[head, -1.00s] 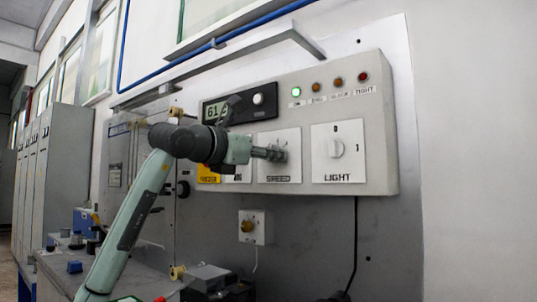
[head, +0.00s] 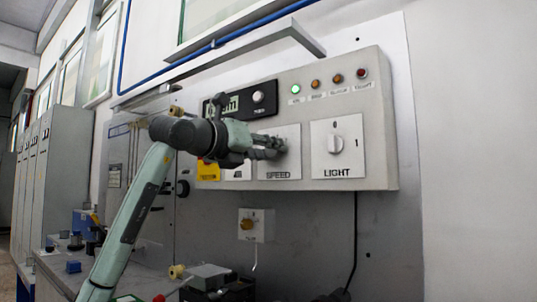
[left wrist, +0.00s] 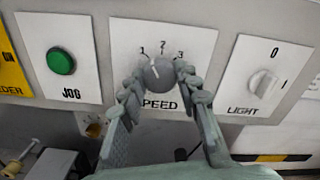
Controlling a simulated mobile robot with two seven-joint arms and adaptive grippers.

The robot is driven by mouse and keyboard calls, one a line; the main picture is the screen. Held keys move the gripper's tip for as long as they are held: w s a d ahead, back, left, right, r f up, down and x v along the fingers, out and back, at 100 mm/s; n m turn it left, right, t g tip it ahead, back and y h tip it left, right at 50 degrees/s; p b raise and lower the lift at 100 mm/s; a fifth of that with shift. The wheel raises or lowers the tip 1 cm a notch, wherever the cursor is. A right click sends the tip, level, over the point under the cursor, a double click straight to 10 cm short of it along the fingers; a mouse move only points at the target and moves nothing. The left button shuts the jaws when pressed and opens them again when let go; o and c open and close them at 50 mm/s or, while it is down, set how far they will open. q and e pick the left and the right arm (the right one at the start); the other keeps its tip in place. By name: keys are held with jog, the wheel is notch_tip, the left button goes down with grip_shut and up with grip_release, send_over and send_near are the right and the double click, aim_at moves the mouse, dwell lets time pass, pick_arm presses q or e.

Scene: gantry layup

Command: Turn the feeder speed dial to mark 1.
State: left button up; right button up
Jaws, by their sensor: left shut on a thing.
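The grey speed dial (left wrist: 160,73) sits on a white plate (left wrist: 185,43) labelled SPEED, with marks 1, 2 and 3 above it. Its white pointer line leans up and left, towards mark 1. My left gripper (left wrist: 160,88) is shut on the dial, one finger at each side. In the head view my left gripper (head: 277,146) reaches the SPEED plate (head: 291,167) from the left, and its fingers hide most of the dial. My right gripper is in neither view.
The light switch (head: 335,145) is right of the SPEED plate. The green JOG button (left wrist: 61,61) is to its left.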

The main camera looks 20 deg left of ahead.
pick_arm(q)
jog(key=shift+n, duration=1.2)
jog(key=shift+n+b, duration=0.3)
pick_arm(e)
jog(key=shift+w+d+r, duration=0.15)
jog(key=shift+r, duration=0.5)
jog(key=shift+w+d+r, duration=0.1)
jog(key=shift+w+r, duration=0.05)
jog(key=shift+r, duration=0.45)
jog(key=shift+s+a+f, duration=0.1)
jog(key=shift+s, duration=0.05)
pick_arm(q)
jog(key=o, duration=1.2)
jog(key=shift+c, duration=0.2)
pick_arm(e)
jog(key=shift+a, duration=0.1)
pick_arm(q)
jog(key=v, duration=1.2)
